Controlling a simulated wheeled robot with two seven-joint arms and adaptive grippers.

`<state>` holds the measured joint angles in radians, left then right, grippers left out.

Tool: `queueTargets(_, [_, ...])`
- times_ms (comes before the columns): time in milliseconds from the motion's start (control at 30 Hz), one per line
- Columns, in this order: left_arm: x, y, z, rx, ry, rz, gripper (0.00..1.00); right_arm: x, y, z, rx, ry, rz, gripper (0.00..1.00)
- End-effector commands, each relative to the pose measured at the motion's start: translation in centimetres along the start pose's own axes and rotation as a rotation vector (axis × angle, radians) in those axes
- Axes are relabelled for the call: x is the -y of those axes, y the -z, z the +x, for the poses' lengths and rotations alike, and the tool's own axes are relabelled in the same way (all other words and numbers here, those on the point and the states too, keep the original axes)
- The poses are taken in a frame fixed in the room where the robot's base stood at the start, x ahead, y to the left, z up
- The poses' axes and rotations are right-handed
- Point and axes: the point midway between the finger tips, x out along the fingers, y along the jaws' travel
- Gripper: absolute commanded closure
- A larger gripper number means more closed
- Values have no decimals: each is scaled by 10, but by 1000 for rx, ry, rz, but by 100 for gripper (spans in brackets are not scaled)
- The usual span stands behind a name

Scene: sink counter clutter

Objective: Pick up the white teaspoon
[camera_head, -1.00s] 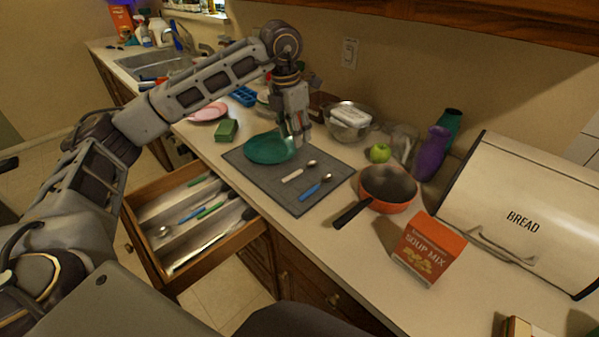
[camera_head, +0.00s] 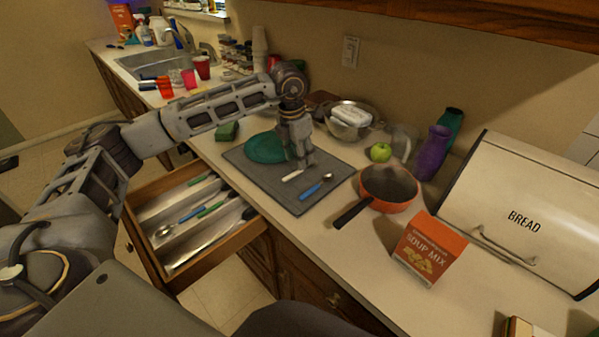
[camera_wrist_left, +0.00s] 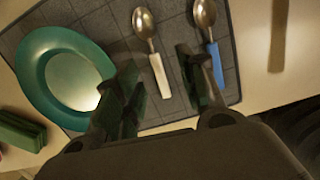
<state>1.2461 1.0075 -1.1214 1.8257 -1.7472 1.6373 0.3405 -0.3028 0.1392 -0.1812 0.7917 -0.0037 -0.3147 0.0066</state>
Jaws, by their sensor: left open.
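The white teaspoon (camera_head: 293,174) lies on the grey mat (camera_head: 240,160), its bowl end partly hidden by my gripper in the head view. In the left wrist view its white handle (camera_wrist_left: 159,75) and metal bowl (camera_wrist_left: 142,22) show fully. A blue-handled spoon (camera_head: 313,190) lies beside it, on the right. My left gripper (camera_head: 304,162) points down over the mat. In the left wrist view it is open, with one finger left of the white handle and the other between the two spoons. Nothing is between the fingers but the handle, seemingly below them. My right gripper is not in view.
A green plate (camera_head: 265,148) sits on the mat, close left of my gripper. An orange pan (camera_head: 388,190) and a green apple (camera_head: 380,152) stand to the right. An open drawer (camera_head: 253,222) with cutlery juts out below the counter.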

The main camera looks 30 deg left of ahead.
Motion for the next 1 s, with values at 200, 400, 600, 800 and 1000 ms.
queueTargets(200, [0,0,0,0,0,0,60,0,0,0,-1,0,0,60])
queueTargets(400, [-1,0,5,-1,0,0,60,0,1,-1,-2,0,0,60])
queueTargets(600, [-6,-2,24,-2,0,-2,60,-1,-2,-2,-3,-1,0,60])
queueTargets(800, [-7,-2,45,-1,0,0,60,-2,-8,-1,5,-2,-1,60])
queueTargets(1000, [-7,-2,52,0,0,0,60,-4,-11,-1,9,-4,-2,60])
